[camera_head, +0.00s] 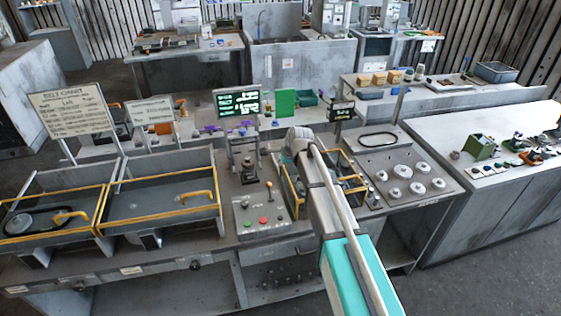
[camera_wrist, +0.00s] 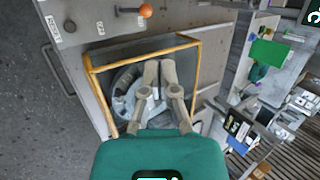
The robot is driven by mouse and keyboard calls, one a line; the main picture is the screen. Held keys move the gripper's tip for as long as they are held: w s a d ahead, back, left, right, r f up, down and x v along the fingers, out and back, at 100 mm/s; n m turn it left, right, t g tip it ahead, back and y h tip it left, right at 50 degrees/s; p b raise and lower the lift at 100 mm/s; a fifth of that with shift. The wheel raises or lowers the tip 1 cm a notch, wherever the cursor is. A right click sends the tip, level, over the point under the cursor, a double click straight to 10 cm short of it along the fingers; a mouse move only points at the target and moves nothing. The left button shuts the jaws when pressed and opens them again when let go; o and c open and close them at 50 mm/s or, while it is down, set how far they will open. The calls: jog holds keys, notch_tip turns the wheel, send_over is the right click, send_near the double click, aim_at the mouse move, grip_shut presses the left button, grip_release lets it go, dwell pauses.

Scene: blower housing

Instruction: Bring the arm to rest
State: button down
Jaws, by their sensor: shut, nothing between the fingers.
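My gripper (camera_wrist: 159,72) shows in the wrist view with its two fingers close together and nothing between them. It points over a yellow-edged bin (camera_wrist: 145,51). A round grey part (camera_wrist: 122,88) lies in that bin, partly hidden behind the fingers. I cannot tell the height of the fingertips above it. In the head view my arm reaches forward over the bench and covers much of the same bin (camera_head: 357,185). My fingers are hidden there.
A control panel (camera_head: 250,210) with a lever and buttons stands left of my arm. Two yellow-edged bins (camera_head: 160,197) are farther left, below a belt chart sign (camera_head: 72,110). A panel with round knobs (camera_head: 400,170) is to the right. A dark display (camera_head: 238,103) stands behind.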

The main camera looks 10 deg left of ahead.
dwell(0.4)
jog(key=s+d+f+n+g+h+b, duration=0.1)
jog(key=s+d+f+n+b, duration=0.3)
jog(key=s+d, duration=0.5)
jog(key=s+d+f+n+g+h+b, duration=0.1)
jog(key=s+d+f+n+g+b, duration=0.1)
jog(key=s+d, duration=0.7)
jog(key=s+d+f+n+g+h+b, duration=0.1)
jog(key=s+d+f+n+h+b, duration=0.1)
jog(key=s+d+f+n+b, duration=0.3)
jog(key=s+d+f+n, duration=0.2)
jog(key=s+d+f, duration=0.1)
jog(key=s+d, duration=0.1)
jog(key=shift+s+f+g+b, duration=0.3)
jog(key=shift+s+g+b, duration=0.05)
jog(key=shift+s+g, duration=0.1)
